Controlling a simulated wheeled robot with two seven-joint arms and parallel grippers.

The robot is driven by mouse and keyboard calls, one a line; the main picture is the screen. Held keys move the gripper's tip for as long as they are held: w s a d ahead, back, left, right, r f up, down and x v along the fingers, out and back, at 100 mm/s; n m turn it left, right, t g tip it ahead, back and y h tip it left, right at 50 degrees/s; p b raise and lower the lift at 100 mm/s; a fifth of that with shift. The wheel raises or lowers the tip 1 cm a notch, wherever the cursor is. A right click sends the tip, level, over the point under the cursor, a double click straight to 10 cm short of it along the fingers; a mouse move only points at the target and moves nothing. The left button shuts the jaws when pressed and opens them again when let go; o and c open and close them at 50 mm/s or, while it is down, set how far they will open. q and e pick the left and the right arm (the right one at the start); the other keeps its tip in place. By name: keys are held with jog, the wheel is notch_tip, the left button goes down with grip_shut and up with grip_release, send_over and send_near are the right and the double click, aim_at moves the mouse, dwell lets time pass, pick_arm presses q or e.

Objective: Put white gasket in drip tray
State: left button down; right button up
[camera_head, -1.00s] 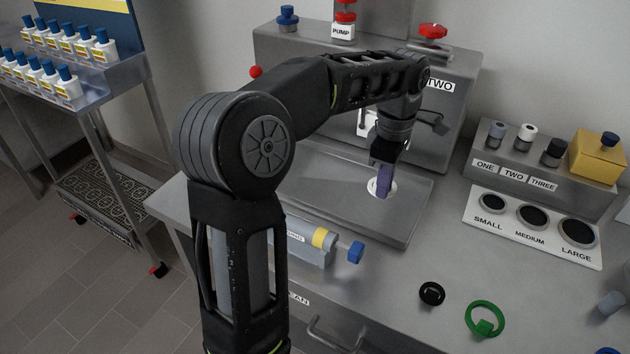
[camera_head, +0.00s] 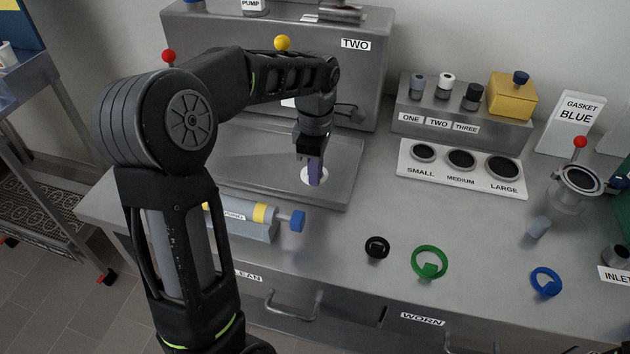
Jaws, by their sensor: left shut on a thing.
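The drip tray (camera_head: 262,168) is a shallow grey metal tray on the bench, in front of the machine labelled TWO. My left gripper (camera_head: 315,176) points down over the right part of the tray, shut on the white gasket (camera_head: 307,178). The white gasket shows as a pale round shape around the purple-grey fingertips, and the fingers hide part of it. It is at or just above the tray floor; I cannot tell whether it touches. My right gripper is not in view.
A black gasket (camera_head: 377,247), a green gasket (camera_head: 429,263) and a blue gasket (camera_head: 546,281) lie on the bench front. A grey cylinder with a blue knob (camera_head: 298,221) lies before the tray. A SMALL/MEDIUM/LARGE plate (camera_head: 440,175) stands to the right.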

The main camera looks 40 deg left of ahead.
pick_arm(q)
jog(key=shift+f, duration=1.65)
jog(key=shift+f, duration=0.1)
jog(key=c, duration=2)
grip_release()
jog(key=shift+f, duration=0.1)
jog(key=shift+o, duration=1.1)
jog(key=shift+r, duration=0.2)
notch_tip(320, 180, up, 12)
jog(key=shift+r, duration=0.1)
